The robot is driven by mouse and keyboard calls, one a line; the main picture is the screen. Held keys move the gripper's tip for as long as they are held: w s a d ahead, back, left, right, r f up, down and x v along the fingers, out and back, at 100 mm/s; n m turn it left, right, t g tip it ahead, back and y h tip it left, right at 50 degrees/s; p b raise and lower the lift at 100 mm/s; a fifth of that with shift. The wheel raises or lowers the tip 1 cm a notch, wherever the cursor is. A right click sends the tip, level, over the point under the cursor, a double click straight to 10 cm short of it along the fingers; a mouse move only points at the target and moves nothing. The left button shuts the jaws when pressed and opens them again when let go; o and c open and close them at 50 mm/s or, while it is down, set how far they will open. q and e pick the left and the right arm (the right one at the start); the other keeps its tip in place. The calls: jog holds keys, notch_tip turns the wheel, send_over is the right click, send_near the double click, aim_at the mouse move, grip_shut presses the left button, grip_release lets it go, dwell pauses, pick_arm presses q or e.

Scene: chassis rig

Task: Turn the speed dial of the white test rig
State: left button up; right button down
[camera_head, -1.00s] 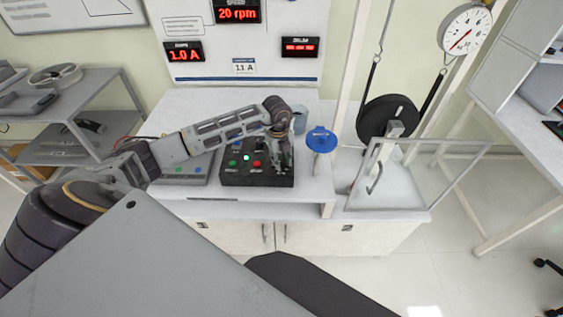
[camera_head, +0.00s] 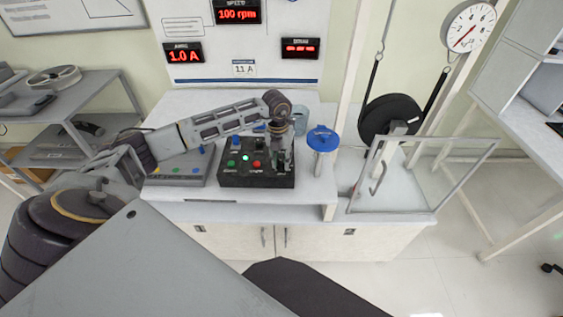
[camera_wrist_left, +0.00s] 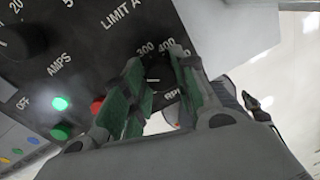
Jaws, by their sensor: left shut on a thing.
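The white test rig (camera_head: 290,18) has a back panel with red displays, and the speed display (camera_head: 237,14) reads 100 rpm. A black control box (camera_head: 235,180) with coloured buttons sits on its bench. My left gripper (camera_head: 280,160) points down at the right part of this box. In the left wrist view the gripper (camera_wrist_left: 152,95) has its green-padded fingers on both sides of the dial marked RPM (camera_wrist_left: 155,72), shut on it. Numbers 300 and 400 show beyond the fingers. The fingers hide much of the dial. My right gripper is not in view.
A clear guard frame (camera_head: 420,180) and a black wheel (camera_head: 390,120) are further right. A grey unit with small buttons (camera_head: 180,178) lies left of the box. In the wrist view a black AMPS knob (camera_wrist_left: 22,42) is at left.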

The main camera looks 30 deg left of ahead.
pick_arm(q)
jog(key=shift+m, duration=0.8)
jog(key=shift+m+b, duration=0.4)
jog(key=m+b, duration=0.1)
jog(key=m, duration=0.2)
jog(key=shift+m, duration=0.4)
jog(key=shift+m+b, duration=0.3)
jog(key=shift+m, duration=0.1)
jog(key=shift+w+m+g, duration=0.1)
jog(key=shift+m+g, duration=0.2)
jog(key=shift+m, duration=0.4)
jog(key=shift+m+b, duration=0.5)
jog(key=shift+m, duration=0.3)
jog(key=shift+m+b, duration=0.35)
jog(key=shift+m, duration=0.75)
jog(key=m+b, duration=0.1)
jog(key=m, duration=0.2)
jog(key=m+b, duration=0.1)
jog(key=m, duration=0.3)
jog(key=shift+m+y, duration=0.3)
jog(key=shift+y, duration=0.1)
jog(key=shift+m, duration=0.3)
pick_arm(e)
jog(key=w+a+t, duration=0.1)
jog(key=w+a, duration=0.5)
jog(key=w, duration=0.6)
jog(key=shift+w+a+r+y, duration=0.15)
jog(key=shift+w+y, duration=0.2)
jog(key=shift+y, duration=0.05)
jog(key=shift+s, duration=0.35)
